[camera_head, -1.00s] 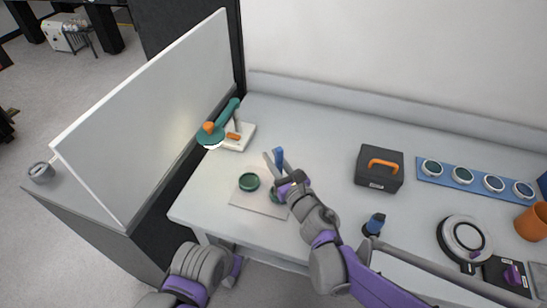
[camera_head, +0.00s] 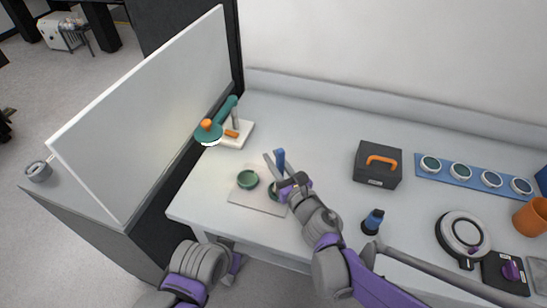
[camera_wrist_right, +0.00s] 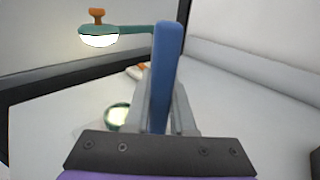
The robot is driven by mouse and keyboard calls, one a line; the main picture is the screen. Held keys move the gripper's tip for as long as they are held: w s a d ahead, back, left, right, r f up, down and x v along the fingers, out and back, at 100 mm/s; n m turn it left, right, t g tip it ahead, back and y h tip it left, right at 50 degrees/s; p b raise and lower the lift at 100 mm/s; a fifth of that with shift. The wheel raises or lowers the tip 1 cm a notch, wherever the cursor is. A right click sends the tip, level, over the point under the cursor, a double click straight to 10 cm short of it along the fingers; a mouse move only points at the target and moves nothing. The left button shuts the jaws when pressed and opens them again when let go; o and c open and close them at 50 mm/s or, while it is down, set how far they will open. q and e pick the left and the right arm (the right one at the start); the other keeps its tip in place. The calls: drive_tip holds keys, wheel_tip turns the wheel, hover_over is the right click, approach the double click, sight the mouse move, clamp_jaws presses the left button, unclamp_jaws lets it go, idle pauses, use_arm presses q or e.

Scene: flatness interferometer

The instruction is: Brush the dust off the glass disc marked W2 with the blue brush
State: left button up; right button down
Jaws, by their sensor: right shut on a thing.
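My right gripper (camera_head: 280,168) is shut on the blue brush (camera_head: 281,157), whose handle stands up between the fingers; it also fills the middle of the right wrist view (camera_wrist_right: 166,75). Its bristles are hidden. The gripper is over the right side of a pale mat (camera_head: 240,200). Two green-rimmed discs lie on that mat: a left disc (camera_head: 248,179) in full view and a right disc (camera_head: 273,192) partly hidden under my gripper. I cannot read a W2 mark on either.
A green lamp (camera_head: 208,131) on a white base stands at the back left, beside a white panel (camera_head: 150,110). A black case (camera_head: 378,180), a blue bottle-like item (camera_head: 373,221), a blue strip (camera_head: 447,176) of round discs and an orange cup (camera_head: 532,217) stand to the right.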

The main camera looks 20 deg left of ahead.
drive_tip(key=shift+s+d+f, duration=0.1)
drive_tip(key=shift+s+d, duration=0.2)
drive_tip(key=shift+d, duration=0.05)
drive_tip(key=shift+s+d, duration=0.2)
drive_tip(key=shift+d, duration=0.05)
drive_tip(key=shift+s+d, duration=0.15)
drive_tip(key=shift+d, duration=0.1)
drive_tip(key=shift+r, duration=0.2)
drive_tip(key=shift+r+p, duration=0.4)
drive_tip(key=shift+r, duration=0.05)
drive_tip(key=shift+a, duration=0.15)
drive_tip(key=x, duration=0.3)
drive_tip(key=shift+a, duration=0.15)
idle(0.5)
